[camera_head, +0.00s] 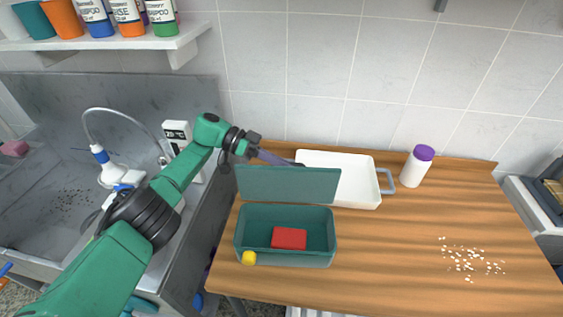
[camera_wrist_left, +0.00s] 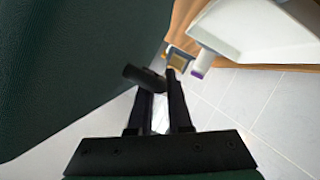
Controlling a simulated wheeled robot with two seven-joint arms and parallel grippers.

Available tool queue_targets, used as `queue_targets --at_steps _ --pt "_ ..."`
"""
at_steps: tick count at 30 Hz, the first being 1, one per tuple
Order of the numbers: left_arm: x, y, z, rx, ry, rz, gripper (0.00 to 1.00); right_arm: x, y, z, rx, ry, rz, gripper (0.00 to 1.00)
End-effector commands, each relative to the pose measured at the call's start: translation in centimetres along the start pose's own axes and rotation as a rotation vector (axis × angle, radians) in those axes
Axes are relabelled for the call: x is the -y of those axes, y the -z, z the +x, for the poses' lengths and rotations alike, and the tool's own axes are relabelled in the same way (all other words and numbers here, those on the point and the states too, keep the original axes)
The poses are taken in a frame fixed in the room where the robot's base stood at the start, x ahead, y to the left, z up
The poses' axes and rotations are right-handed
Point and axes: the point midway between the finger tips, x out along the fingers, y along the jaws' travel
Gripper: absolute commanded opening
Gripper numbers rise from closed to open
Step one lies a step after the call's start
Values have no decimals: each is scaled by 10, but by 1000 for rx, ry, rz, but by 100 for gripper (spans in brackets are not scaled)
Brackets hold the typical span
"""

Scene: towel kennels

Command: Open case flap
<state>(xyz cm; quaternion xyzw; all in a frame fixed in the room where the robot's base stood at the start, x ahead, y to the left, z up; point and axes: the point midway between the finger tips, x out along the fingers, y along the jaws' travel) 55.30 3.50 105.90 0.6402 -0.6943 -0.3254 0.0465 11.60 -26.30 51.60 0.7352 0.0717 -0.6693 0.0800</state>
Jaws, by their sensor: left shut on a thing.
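The green case (camera_head: 285,215) stands on the wooden table with its flap (camera_head: 290,184) raised about upright at the back. A red block (camera_head: 289,238) lies inside, and a yellow round piece (camera_head: 249,258) is at the front left corner. My left gripper (camera_head: 290,162) reaches in from the left behind the flap's top edge; the flap partly hides its fingertips. In the left wrist view, my left gripper (camera_wrist_left: 152,88) is shut on a dark handle-like piece (camera_wrist_left: 143,77) beside the flap (camera_wrist_left: 65,60). My right gripper is out of view.
A white tray (camera_head: 352,192) with a grey handle stands close behind the flap. A white bottle with a purple cap (camera_head: 412,170) is to its right. Pale crumbs (camera_head: 470,260) lie on the right. The table between case and crumbs is clear. A sink (camera_head: 60,200) is left.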

Motion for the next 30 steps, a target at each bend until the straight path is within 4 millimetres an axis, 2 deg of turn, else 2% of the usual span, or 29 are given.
queue_targets --at_steps 16,17,26,30 --pt "-1 -5 3 6 -14 -29 0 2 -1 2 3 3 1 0" --pt "-1 -5 3 6 -14 -29 28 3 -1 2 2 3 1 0" --pt "-1 -3 2 3 -12 -26 30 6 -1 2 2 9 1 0" --pt "-5 4 -2 2 -11 -24 30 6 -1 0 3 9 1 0"
